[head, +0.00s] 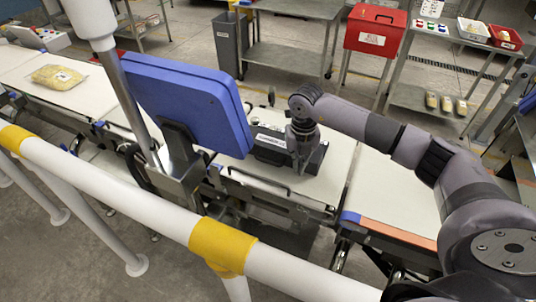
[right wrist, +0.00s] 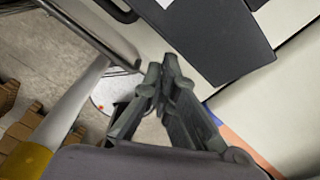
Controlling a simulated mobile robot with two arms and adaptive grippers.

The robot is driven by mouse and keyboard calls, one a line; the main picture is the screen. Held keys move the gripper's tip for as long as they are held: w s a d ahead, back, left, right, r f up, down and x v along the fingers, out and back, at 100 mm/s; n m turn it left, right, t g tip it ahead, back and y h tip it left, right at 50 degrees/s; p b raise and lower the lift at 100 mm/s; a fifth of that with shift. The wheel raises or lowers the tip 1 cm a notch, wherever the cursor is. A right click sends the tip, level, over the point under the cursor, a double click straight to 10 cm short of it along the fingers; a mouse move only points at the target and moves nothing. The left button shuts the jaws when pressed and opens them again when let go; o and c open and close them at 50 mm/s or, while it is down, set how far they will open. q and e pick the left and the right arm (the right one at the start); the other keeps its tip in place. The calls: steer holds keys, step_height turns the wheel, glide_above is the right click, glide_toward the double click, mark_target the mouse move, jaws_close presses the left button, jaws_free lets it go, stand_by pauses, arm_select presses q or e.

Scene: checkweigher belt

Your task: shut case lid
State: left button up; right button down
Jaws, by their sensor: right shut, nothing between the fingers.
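A dark case (head: 268,150) with a white label on its near side sits on the pale belt, right of the blue panel. My right gripper (head: 301,158) is at the case in the head view and covers part of it. I cannot tell there whether it touches. In the right wrist view the gripper (right wrist: 163,75) is shut and empty, and a flat dark surface of the case (right wrist: 215,40) lies beyond the fingertips, at the top. How far the lid is open is hard to tell. My left gripper is not in view.
The blue panel (head: 190,100) on its post stands left of the case and may hide part of it. A white and yellow rail (head: 130,205) runs along the front. A bag (head: 57,77) lies on the belt at far left. A red box (head: 375,30) stands behind.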

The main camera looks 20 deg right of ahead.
steer(key=shift+w+d+b, duration=0.75)
steer(key=shift+w+d, duration=0.15)
steer(key=shift+d, duration=0.2)
steer(key=shift+r, duration=0.1)
steer(key=shift+w+d+r, duration=0.45)
steer(key=shift+d+r, duration=0.1)
steer(key=shift+r, duration=0.1)
steer(key=shift+w+d+r, duration=0.45)
steer(key=shift+d+r, duration=0.05)
steer(key=shift+r, duration=0.1)
steer(key=shift+w+d+r, duration=0.4)
steer(key=shift+w+d, duration=0.15)
steer(key=shift+d, duration=0.1)
steer(key=shift+w+d+r, duration=0.35)
steer(key=shift+w+d, duration=0.2)
steer(key=shift+d, duration=0.1)
